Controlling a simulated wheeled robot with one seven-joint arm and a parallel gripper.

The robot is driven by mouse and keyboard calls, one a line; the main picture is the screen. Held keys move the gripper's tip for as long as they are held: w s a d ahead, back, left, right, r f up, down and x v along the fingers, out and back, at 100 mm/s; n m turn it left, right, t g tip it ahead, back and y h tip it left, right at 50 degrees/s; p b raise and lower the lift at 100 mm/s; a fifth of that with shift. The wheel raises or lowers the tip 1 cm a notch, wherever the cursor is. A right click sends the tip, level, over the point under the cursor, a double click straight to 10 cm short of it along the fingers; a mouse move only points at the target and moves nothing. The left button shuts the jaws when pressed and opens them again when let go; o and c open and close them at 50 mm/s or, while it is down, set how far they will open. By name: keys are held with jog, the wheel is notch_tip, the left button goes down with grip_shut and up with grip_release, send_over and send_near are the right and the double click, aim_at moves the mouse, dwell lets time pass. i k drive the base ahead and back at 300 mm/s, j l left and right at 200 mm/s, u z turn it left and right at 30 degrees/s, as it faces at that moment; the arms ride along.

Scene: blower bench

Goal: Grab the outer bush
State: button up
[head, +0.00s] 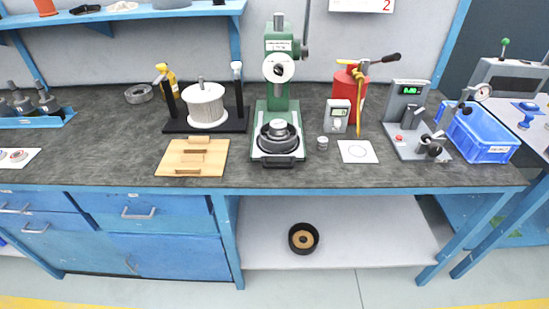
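A small grey metal cylinder (323,143) stands on the dark bench top, just right of the green press; it looks like a bush, but at this size I cannot be sure it is the outer bush. The green arbor press (278,92) stands at the bench middle. On its base sits a black round part (277,137) with a grey metal piece (278,128) at its centre. The press ram is above them, apart. My gripper is not in the head view.
A gauge stand (409,112) and blue crate (481,137) are farther right. A wooden board (180,158) and white spool (206,105) are left.

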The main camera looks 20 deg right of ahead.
aim_at(278, 126)
jog(key=i+l, duration=0.15)
jog(key=l, duration=0.2)
jog(key=i+l, duration=0.2)
jog(key=l, duration=0.2)
jog(key=i+l, duration=0.15)
jog(key=l, duration=0.2)
jog(key=i+l, duration=0.15)
jog(key=l, duration=0.25)
jog(key=i+j+u, duration=0.05)
